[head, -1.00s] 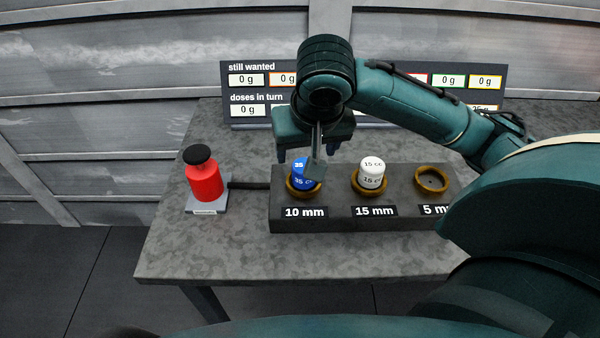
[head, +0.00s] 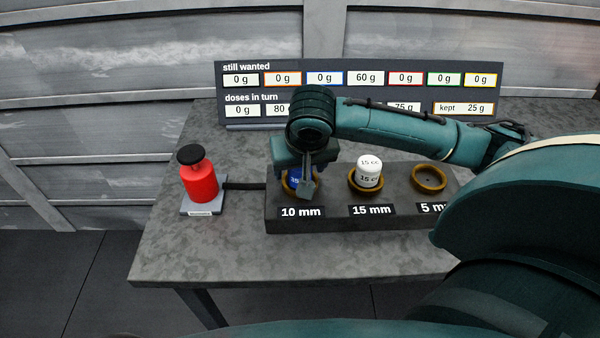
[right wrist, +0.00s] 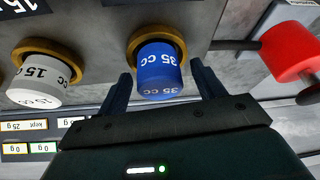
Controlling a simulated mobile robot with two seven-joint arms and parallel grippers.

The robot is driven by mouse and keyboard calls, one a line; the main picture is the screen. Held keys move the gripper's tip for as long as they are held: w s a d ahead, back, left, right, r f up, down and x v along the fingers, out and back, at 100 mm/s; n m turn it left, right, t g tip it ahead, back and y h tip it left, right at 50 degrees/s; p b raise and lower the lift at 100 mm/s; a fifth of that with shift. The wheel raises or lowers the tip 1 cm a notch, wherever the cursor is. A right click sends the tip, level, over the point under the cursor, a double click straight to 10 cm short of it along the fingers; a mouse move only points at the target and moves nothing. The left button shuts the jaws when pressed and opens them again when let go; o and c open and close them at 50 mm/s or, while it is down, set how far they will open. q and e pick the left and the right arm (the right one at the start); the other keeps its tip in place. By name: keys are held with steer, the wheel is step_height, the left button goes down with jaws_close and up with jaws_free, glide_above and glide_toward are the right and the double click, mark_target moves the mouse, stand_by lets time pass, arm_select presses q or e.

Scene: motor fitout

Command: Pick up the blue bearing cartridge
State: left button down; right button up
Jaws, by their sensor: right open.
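The blue cartridge (head: 294,180), marked 35 cc, stands in the brass ring (head: 287,190) above the 10 mm label on the dark block. My right gripper (head: 302,186) is over it and hides much of it in the head view. In the right wrist view the blue cartridge (right wrist: 158,72) lies between the two fingers of the open right gripper (right wrist: 160,88), with a gap visible on each side. My left gripper is not in view.
A white 15 cc cartridge (head: 369,171) stands in the 15 mm ring, close to the right. The 5 mm ring (head: 429,178) is empty. A red bottle (head: 199,182) with a black top stands on a small scale at left. A display board (head: 359,117) stands behind.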

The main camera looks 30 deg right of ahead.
steer(key=c, duration=1.3)
steer(key=shift+c, duration=0.3)
steer(key=shift+r, duration=0.15)
